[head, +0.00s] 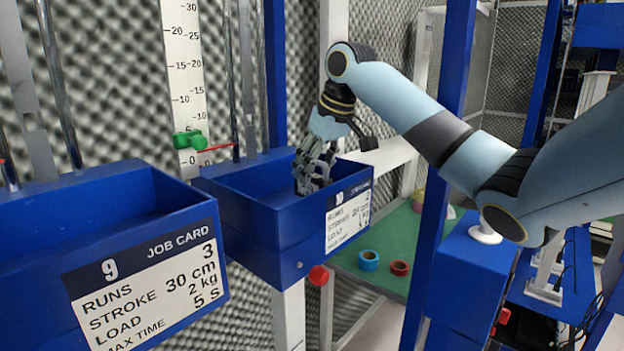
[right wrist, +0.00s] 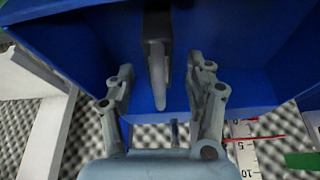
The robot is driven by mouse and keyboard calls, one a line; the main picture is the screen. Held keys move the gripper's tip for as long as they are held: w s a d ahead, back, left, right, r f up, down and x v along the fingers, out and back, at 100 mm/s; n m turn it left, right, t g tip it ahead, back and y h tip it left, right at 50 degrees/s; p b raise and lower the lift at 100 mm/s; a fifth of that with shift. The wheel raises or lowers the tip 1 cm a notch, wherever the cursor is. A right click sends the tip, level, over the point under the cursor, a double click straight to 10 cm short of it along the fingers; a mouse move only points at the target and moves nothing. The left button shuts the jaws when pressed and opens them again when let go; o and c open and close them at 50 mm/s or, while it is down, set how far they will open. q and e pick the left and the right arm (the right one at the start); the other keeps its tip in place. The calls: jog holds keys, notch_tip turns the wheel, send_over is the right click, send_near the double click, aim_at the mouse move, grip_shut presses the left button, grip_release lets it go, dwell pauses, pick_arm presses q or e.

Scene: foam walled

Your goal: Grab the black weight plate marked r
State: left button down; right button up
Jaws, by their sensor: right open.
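My right gripper (head: 312,170) reaches down into the blue bin (head: 270,225) with job card 10 in the head view. In the right wrist view the gripper (right wrist: 165,74) is open, with one finger on each side of a dark, narrow thing (right wrist: 157,30). This thing looks like the black weight plate seen edge-on, black at the top and grey lower down. Gaps show between it and both fingers. No letter r can be read on it. In the head view the bin's front wall and the gripper hide it. My left gripper is not in view.
A second blue bin (head: 110,240) with job card 9 stands at the left. A white scale (head: 184,80) with a green slider (head: 190,139) rises behind. Blue tape (head: 368,260) and a red roll (head: 400,268) lie on a green surface. A blue post (head: 440,190) stands beside my right arm.

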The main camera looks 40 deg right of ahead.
jog(key=shift+x, duration=1.3)
jog(key=shift+s, duration=0.1)
jog(key=c, duration=1.1)
grip_shut()
jog(key=shift+r, duration=0.15)
